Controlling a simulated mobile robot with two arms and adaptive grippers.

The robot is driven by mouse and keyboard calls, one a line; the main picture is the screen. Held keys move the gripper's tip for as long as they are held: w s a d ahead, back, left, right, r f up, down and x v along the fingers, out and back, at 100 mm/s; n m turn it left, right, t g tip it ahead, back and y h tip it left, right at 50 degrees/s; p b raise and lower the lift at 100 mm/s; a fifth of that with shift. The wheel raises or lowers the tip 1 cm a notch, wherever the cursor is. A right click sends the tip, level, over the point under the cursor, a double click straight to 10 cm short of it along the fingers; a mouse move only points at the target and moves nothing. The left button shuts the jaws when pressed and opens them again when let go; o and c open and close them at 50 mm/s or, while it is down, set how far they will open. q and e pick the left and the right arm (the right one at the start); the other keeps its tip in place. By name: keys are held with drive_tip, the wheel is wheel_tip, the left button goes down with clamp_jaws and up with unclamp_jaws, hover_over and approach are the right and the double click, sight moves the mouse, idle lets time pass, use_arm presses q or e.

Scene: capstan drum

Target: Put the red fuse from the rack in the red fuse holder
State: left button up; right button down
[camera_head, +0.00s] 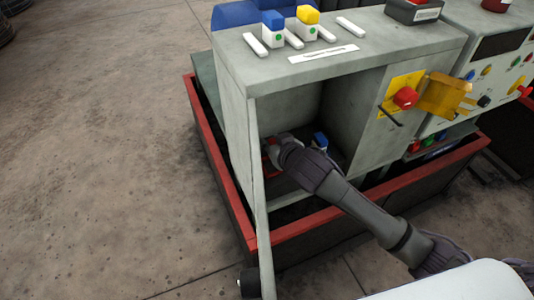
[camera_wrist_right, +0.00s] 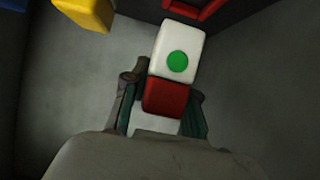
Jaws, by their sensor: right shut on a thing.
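My right gripper (camera_head: 280,148) reaches into the open front of the grey cabinet. In the right wrist view its fingers (camera_wrist_right: 165,95) are shut on the red fuse (camera_wrist_right: 168,97), at its red middle. The fuse's white end with a green dot (camera_wrist_right: 178,45) sticks out beyond the fingers. In the head view a little red (camera_head: 271,151) shows beside the gripper. A red frame (camera_wrist_right: 195,10) lies at the top of the wrist view, apart from the fuse; I cannot tell whether it is the holder. My left gripper is not in view.
A blue fuse (camera_head: 273,27) and a yellow fuse (camera_head: 307,22) stand on the cabinet top (camera_head: 340,62) between white strips. A blue part (camera_head: 320,140) sits inside the cabinet, right of my gripper. A yellow switch handle (camera_head: 445,95) juts from the front.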

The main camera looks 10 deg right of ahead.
sight(267, 162)
drive_tip(key=shift+w+a+f, duration=0.45)
drive_tip(key=shift+w+a, duration=0.05)
drive_tip(key=shift+a, duration=0.05)
drive_tip(key=shift+f, duration=0.3)
wheel_tip(267, 162, down, 3)
drive_tip(key=shift+f+b, duration=0.2)
drive_tip(key=shift+b, duration=0.1)
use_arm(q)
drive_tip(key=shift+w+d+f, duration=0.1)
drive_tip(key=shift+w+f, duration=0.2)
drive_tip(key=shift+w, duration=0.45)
use_arm(e)
drive_tip(key=shift+f, duration=0.1)
drive_tip(key=c, duration=0.9)
unclamp_jaws()
